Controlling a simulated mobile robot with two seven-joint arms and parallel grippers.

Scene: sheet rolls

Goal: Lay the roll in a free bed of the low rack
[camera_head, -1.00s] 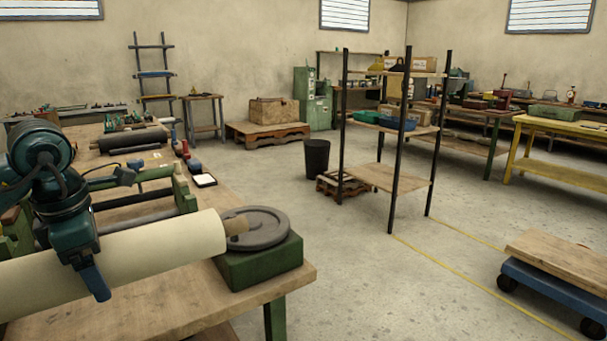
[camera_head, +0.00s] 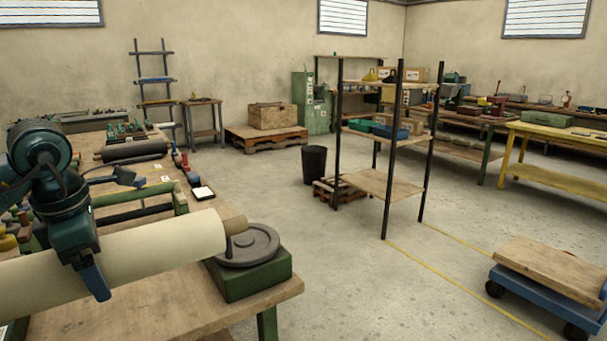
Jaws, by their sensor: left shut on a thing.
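The roll's left end is out of view. Behind the roll is the low green-ended rack (camera_head: 181,200) on the workbench, with a dark bar or roll across it. The roll and my arm hide much of the rack, so I cannot tell which beds are free. My right gripper is not in view.
A green block with a grey disc (camera_head: 250,245) stands at the near right corner of the wooden workbench (camera_head: 190,314), close to the roll's stub. Dark rolls (camera_head: 135,151) lie farther back. A shelf unit (camera_head: 383,185) and a blue trolley (camera_head: 545,300) stand on open floor.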

